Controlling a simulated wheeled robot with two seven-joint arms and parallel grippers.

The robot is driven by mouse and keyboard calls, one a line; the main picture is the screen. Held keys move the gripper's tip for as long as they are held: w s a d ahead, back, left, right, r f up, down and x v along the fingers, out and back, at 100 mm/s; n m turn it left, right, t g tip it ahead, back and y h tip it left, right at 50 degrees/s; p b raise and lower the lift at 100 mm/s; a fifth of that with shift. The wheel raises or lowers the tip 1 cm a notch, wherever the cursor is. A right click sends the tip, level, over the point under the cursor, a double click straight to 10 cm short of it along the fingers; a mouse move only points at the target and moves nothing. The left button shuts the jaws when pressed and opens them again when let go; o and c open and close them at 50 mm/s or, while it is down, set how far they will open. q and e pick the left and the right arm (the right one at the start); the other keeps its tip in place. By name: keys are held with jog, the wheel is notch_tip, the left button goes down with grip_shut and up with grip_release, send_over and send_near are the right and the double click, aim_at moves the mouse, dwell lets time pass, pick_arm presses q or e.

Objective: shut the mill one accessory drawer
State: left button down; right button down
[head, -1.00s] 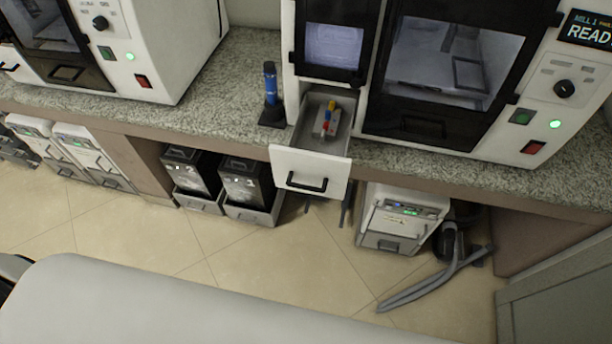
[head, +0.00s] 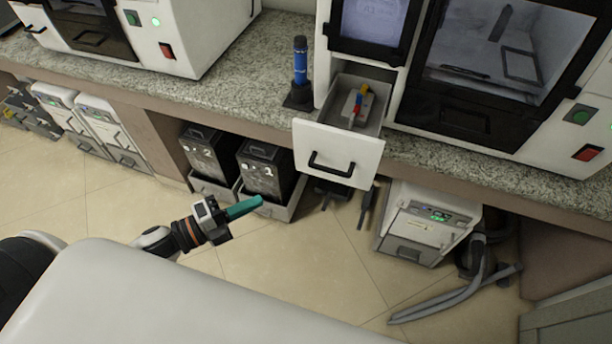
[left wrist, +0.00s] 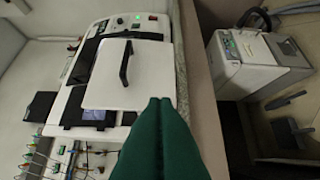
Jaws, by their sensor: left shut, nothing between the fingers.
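The mill one accessory drawer (head: 338,154) is pulled out below the small screen of the right-hand mill (head: 470,90). It has a white front and a black bar handle (head: 331,164). A small holder with red, blue and yellow pieces (head: 358,104) lies inside it. My left gripper (head: 258,202) is shut and empty, low and to the left of the drawer, apart from it. In the left wrist view, its green fingers (left wrist: 162,108) point toward the drawer front (left wrist: 118,76), which appears sideways with its handle (left wrist: 125,62). My right gripper is not in view.
A blue tool on a black stand (head: 300,75) stands on the granite counter (head: 262,60) left of the drawer. Two black bins (head: 265,170) and a white dust extractor (head: 425,225) with hoses sit under the counter. Another mill (head: 190,35) is at the left. Open floor (head: 300,250) lies below the drawer.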

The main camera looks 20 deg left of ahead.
pick_arm(q)
notch_tip(320, 180, up, 2)
jog(key=d+m+h, duration=0.2)
jog(key=p, duration=0.2)
send_near(323, 163)
jog(key=d, duration=0.4)
jog(key=w, duration=0.3)
jog(key=shift+d+r+g+p, duration=0.15)
jog(key=shift+r+g+p, duration=0.15)
jog(key=shift+r+p, duration=0.1)
jog(key=shift+w, duration=0.55)
jog(key=shift+w, duration=0.1)
